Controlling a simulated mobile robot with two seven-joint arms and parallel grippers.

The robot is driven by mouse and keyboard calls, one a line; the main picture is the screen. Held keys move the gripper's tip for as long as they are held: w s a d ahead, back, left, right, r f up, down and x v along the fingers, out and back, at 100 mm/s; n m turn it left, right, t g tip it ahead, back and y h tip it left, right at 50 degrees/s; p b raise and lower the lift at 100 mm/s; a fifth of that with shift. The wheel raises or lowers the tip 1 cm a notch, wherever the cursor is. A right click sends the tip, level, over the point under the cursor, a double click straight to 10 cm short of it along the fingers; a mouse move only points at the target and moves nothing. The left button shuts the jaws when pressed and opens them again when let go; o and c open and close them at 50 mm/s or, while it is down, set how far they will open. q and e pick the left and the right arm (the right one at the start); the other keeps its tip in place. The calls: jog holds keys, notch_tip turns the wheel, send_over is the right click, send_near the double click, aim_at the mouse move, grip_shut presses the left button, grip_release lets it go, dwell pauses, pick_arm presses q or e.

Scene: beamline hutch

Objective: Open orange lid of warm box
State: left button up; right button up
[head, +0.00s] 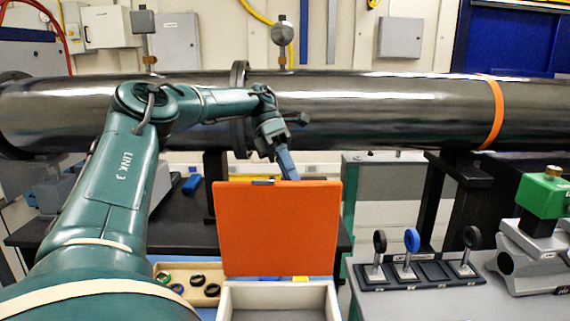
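The orange lid (278,230) stands roughly upright at the back of the warm box, its broad face toward me. The pale warm box (278,289) below it is open, and its light interior shows at the bottom edge of the view. A small dark piece sits at the middle of the lid's top edge. My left gripper (288,170) is just behind the lid's top edge, pointing down. Its fingertips are hidden or too small to read, so I cannot tell whether it touches the lid. My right gripper is not in view.
A tray with several dark rings (190,281) lies left of the box. A rack with round-topped posts (418,272) and a grey device with a green block (543,196) stand at right. A large dark pipe (380,107) crosses behind, close to my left arm.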

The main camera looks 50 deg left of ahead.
pick_arm(q)
jog(key=p+v, duration=0.1)
jog(key=v, duration=0.3)
jog(key=shift+a+r, duration=0.25)
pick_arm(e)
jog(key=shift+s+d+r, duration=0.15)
